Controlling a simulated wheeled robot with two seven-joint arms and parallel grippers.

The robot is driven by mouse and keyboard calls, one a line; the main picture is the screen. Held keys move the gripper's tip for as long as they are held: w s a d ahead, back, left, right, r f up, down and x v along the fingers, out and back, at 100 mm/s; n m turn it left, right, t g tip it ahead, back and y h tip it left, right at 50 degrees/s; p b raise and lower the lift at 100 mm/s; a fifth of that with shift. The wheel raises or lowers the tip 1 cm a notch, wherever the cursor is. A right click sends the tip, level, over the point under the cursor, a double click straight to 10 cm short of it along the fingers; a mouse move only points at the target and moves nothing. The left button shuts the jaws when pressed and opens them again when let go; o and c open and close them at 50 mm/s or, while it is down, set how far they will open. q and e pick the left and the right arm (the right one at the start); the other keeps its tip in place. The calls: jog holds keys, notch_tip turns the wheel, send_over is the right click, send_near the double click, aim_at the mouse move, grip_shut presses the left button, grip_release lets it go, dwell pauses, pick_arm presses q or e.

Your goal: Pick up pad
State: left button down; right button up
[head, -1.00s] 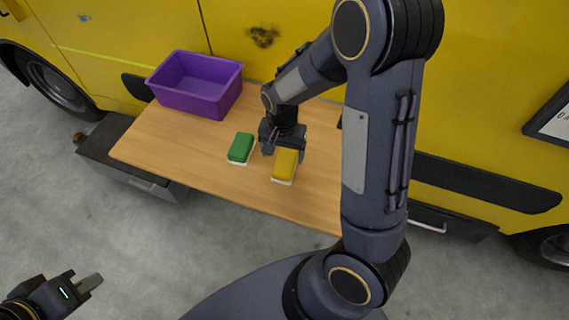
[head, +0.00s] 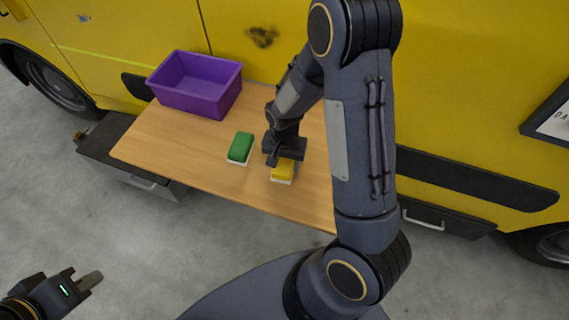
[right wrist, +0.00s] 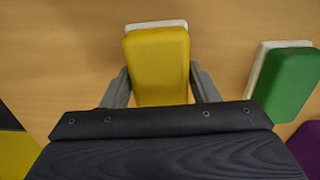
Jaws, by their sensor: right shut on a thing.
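A yellow pad (head: 283,172) with a white underside lies on the wooden table, and it fills the middle of the right wrist view (right wrist: 158,62). My right gripper (head: 285,153) is over its far part, with one finger on each side, shut on it. In the head view the gripper hides the pad's far end. A green pad (head: 240,147) with a white underside lies just left of it, and it shows at the right of the right wrist view (right wrist: 288,85). My left gripper (head: 84,284) is at the lower left, off the table; its opening is unclear.
A purple bin (head: 197,84) stands at the table's far left corner. The wooden table (head: 180,155) is bare at its left and front. A yellow vehicle (head: 470,110) stands behind the table. A grey drawer unit (head: 130,165) is below the left edge.

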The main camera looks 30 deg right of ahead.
jog(key=shift+r, duration=0.55)
jog(key=w+a+r+b, duration=0.1)
jog(key=w+a+r, duration=0.2)
jog(key=r, duration=0.1)
jog(key=w+a+r, duration=0.2)
jog(key=a+r, duration=0.2)
jog(key=w+a+r+b, duration=0.1)
jog(key=w+a+r, duration=0.2)
jog(key=a+r, duration=0.1)
jog(key=shift+w+b, duration=0.3)
